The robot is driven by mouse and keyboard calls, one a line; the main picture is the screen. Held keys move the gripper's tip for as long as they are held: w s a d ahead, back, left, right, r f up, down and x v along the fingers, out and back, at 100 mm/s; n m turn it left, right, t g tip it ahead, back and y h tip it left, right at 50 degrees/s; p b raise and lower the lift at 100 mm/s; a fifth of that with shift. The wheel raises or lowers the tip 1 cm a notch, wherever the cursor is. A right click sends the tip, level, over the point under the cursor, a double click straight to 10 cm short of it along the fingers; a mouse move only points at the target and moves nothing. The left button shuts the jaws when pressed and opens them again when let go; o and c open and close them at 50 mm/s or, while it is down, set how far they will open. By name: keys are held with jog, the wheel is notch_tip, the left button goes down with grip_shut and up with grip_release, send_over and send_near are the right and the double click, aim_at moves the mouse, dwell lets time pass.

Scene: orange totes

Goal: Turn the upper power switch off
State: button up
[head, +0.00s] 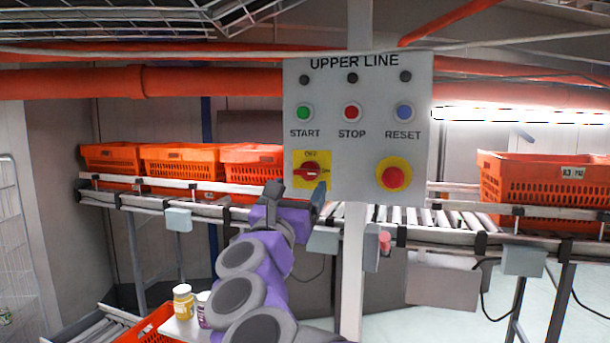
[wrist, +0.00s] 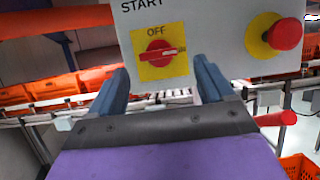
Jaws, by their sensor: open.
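The upper power switch is a red rotary knob (head: 308,171) on a yellow plate, low on the left of the grey UPPER LINE panel (head: 345,155). In the wrist view the knob (wrist: 160,54) has its handle lying nearly horizontal, pointing right, with OFF printed above it. My gripper (head: 296,194) is just below and in front of the switch in the head view. In the wrist view its two blue fingers (wrist: 161,72) are spread apart and empty, with the knob seen between and beyond them. I cannot tell the exact gap, but no contact shows.
A red emergency button (head: 393,178) on a yellow disc sits right of the switch. Green START (head: 303,113), red STOP (head: 352,112) and blue RESET (head: 404,112) buttons are above. A roller conveyor (head: 455,215) with orange totes (head: 545,180) runs behind the panel.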

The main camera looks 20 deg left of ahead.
aim_at(305, 176)
jog(key=w, duration=0.2)
jog(key=w+a+r, duration=0.1)
jog(key=shift+w+r, duration=0.1)
jog(key=shift+w, duration=0.05)
jog(key=shift+w+d+r+p, duration=0.25)
jog(key=shift+w+r+p, duration=0.1)
jog(key=shift+w, duration=0.15)
jog(key=shift+w+d, duration=0.15)
jog(key=shift+d, duration=0.2)
jog(key=shift+a, duration=0.2)
jog(key=shift+c, duration=0.2)
jog(key=shift+a, duration=0.3)
jog(key=c, duration=0.3)
jog(key=shift+d, duration=0.25)
jog(key=c, duration=0.7)
